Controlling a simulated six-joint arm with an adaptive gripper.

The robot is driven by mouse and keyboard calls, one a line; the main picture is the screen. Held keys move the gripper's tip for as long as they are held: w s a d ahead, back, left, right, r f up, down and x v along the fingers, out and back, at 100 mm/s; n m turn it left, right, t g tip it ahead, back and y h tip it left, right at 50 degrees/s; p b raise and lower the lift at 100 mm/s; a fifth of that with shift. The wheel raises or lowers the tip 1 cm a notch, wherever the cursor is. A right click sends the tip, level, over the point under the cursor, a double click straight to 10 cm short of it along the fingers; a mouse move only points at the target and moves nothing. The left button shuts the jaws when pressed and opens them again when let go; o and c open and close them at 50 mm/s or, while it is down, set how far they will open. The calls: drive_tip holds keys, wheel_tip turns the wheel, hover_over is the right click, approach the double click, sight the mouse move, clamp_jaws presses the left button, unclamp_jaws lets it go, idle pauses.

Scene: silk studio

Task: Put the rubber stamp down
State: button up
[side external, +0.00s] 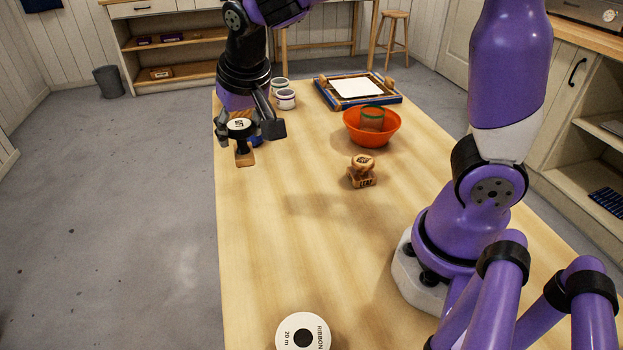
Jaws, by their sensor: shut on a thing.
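My gripper (252,128) is at the left edge of the table, toward the far end. It is shut on a rubber stamp (239,125) with a dark, round handle, a white lettered top and what looks like a wooden block below. The fingers hide part of it. The block shows against the table's left edge, and I cannot tell whether it touches the wood. A second, all-wooden stamp (362,172) marked LEAF stands upright on the table, right of my gripper and apart from it.
An orange bowl (355,133) with a green-rimmed thing in it stands behind the LEAF stamp. White tubs (285,99) and a blue-framed screen (328,98) are at the back. A ribbon roll (303,332) is at the front. The table's (270,255) left-middle is clear.

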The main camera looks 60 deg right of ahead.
drive_tip(key=shift+w+d+f, duration=0.55)
drive_tip(key=shift+d+f, duration=1.2)
drive_tip(key=shift+f, duration=0.05)
drive_tip(key=shift+w+d+f, duration=0.6)
drive_tip(key=shift+d+f, duration=1.15)
drive_tip(key=shift+w+d+f, duration=0.55)
drive_tip(key=shift+d+f, duration=1.2)
drive_tip(key=shift+f, duration=0.05)
drive_tip(key=shift+f, duration=0.15)
drive_tip(key=o, duration=1.2)
